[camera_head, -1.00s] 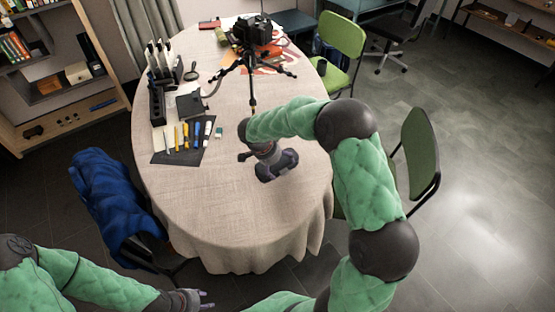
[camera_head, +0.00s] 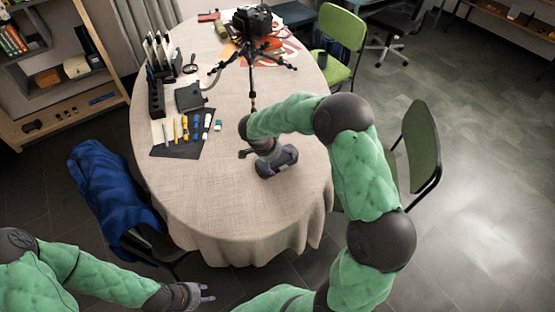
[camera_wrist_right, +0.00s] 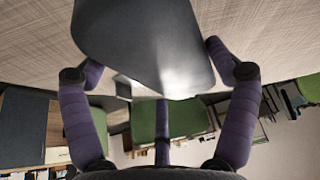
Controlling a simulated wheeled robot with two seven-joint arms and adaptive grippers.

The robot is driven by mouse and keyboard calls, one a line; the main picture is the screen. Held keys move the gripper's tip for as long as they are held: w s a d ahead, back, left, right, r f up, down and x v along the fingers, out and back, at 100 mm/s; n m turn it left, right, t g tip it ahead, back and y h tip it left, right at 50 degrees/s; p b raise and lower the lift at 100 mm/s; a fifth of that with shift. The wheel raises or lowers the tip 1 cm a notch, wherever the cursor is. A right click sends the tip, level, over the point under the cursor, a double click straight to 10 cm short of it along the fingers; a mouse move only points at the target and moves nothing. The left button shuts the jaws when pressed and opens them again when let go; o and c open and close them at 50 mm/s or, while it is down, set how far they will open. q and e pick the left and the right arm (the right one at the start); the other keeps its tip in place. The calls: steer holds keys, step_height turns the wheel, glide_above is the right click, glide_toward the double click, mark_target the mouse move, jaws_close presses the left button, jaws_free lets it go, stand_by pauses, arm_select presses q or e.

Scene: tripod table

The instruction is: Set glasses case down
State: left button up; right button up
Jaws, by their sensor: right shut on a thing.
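The glasses case (camera_wrist_right: 145,40) is a smooth dark grey shell with rounded ends, large in the right wrist view. My right gripper (camera_wrist_right: 152,62) is shut on it, with a purple finger at each side. In the head view my right gripper (camera_head: 277,163) points down at the bare right-hand part of the tablecloth. There the case is hard to tell apart from the dark fingers, and I cannot tell whether it touches the cloth. My left gripper (camera_head: 206,293) is empty and away from the table at the bottom, its fingers apart.
The oval table (camera_head: 215,215) has a beige cloth, clear at the front. A tripod with a camera (camera_head: 252,22) stands at the back, close to my right forearm. A dark mat with tools (camera_head: 180,148) lies left. Green chairs (camera_head: 420,150) stand right; a blue-draped chair (camera_head: 108,190) stands left.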

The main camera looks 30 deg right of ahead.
steer(key=shift+f+b, duration=0.3)
steer(key=shift+b, duration=0.05)
steer(key=o, duration=1.5)
steer(key=shift+c, duration=0.2)
